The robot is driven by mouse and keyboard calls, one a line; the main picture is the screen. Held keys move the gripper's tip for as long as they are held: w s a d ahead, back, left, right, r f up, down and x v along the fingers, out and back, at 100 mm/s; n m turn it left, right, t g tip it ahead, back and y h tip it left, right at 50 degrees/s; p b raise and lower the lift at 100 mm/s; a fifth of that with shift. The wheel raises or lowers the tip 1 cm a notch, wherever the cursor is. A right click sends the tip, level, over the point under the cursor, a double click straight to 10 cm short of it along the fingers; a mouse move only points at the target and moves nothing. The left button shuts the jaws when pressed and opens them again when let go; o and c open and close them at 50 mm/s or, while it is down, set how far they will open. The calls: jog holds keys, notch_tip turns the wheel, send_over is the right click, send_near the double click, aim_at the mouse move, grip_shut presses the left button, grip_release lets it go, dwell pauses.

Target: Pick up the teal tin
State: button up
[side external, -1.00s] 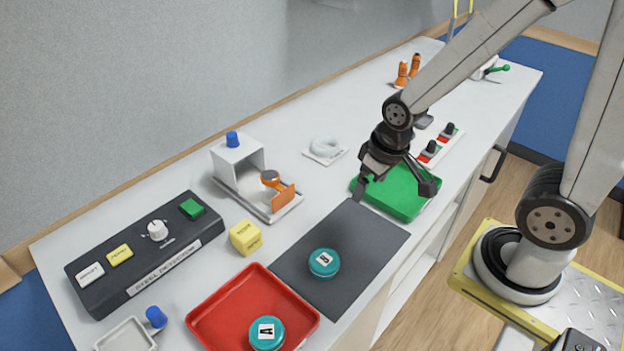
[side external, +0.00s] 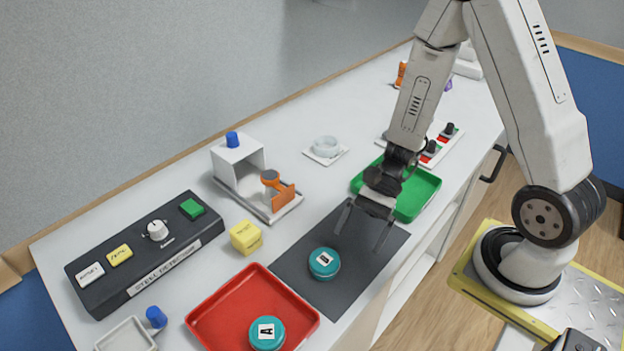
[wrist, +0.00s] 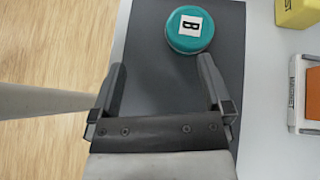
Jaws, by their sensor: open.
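A teal tin labelled B (side external: 324,263) sits on the dark grey mat (side external: 300,262); it also shows in the wrist view (wrist: 190,30), ahead of my fingertips and toward the right finger. A second teal tin, labelled A (side external: 267,334), lies in the red tray (side external: 213,317). My gripper (side external: 361,242) is open and empty above the mat, to the right of tin B and apart from it. In the wrist view my two fingers (wrist: 160,78) are spread wide with only mat and floor showing between them.
A green tray (side external: 425,190) lies behind my gripper. A yellow block (side external: 245,237) stands left of the mat. A stand with an orange-handled part (side external: 278,192) and a black steel detector box (side external: 150,255) are farther left. The counter's front edge runs close beside the mat.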

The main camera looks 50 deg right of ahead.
aim_at(323, 261)
jog(key=w+m+t+y, duration=0.2)
jog(key=m, duration=0.1)
jog(key=shift+w+a+f+t, duration=0.1)
jog(key=shift+w+f+t, duration=0.05)
jog(key=shift+w+t, duration=0.15)
jog(key=shift+x, duration=1.3)
jog(key=shift+s+a+f, duration=0.1)
jog(key=shift+s, duration=0.05)
jog(key=shift+x, duration=2.45)
jog(key=shift+s, duration=0.1)
jog(key=c, duration=1.1)
jog(key=shift+r, duration=0.2)
jog(key=shift+r, duration=4.75)
